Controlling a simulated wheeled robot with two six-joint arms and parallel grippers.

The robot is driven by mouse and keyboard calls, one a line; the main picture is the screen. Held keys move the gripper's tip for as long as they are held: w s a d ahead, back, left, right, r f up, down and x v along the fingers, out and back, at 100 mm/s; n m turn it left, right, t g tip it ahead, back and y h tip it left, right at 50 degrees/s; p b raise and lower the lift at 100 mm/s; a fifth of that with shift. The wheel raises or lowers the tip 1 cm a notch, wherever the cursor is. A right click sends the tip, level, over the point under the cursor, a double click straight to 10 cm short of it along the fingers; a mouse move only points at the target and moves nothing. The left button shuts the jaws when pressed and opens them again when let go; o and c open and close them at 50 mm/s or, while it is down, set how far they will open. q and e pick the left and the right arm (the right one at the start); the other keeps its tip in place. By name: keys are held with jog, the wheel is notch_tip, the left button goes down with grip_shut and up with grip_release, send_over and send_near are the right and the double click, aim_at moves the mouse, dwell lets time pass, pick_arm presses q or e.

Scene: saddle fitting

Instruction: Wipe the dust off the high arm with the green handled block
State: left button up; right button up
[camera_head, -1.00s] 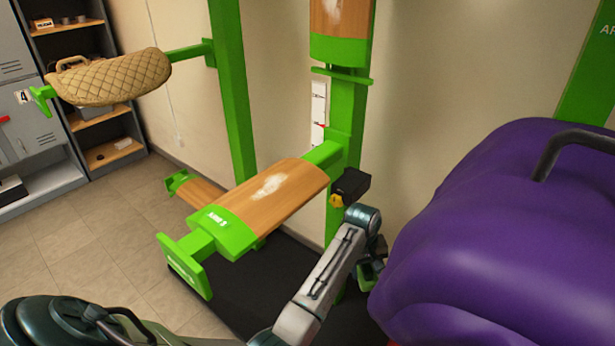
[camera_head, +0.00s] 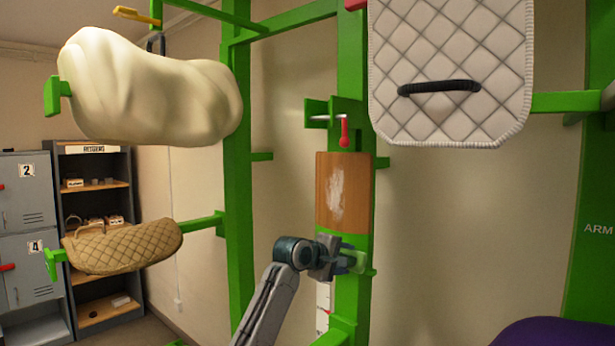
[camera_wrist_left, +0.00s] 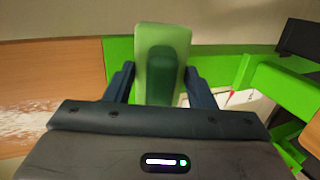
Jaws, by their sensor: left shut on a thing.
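The high arm shows as a wooden board (camera_head: 343,180) standing upright against the green post in the head view, with a pale dust patch down its middle. In the left wrist view the wooden board (camera_wrist_left: 50,90) is at the left, with dust at its lower left. My left gripper (camera_head: 343,259) is just below the board, beside its green lower end. It is shut on the green handled block (camera_wrist_left: 162,50), whose dark green handle sits between the fingers. In the head view the block (camera_head: 358,262) is partly hidden by the gripper. My right gripper is out of view.
A red-handled pin (camera_head: 344,130) is above the board. A quilted white pad (camera_head: 450,75) hangs at the upper right. A cream padded cover (camera_head: 150,90) and a tan quilted pad (camera_head: 120,247) sit on green arms at the left. A purple cover (camera_head: 560,334) is at the lower right.

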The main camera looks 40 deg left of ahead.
pick_arm(q)
jog(key=s+a+r+n+t+y+p, duration=0.1)
jog(key=s+a+r+t, duration=0.2)
jog(key=r, duration=0.9)
jog(key=s+a+r+t+p, duration=0.1)
jog(key=s+a+r, duration=0.25)
jog(key=r, duration=0.85)
jog(key=w+p, duration=0.1)
jog(key=w, duration=0.1)
jog(key=w+p, duration=0.1)
jog(key=w, duration=0.1)
jog(key=w+p, duration=0.1)
jog(key=w, duration=0.1)
jog(key=shift+w+a+r, duration=0.1)
jog(key=shift+w+a, duration=0.15)
jog(key=shift+w, duration=0.15)
jog(key=shift+w+d+p, duration=0.1)
jog(key=shift+w+p, duration=0.85)
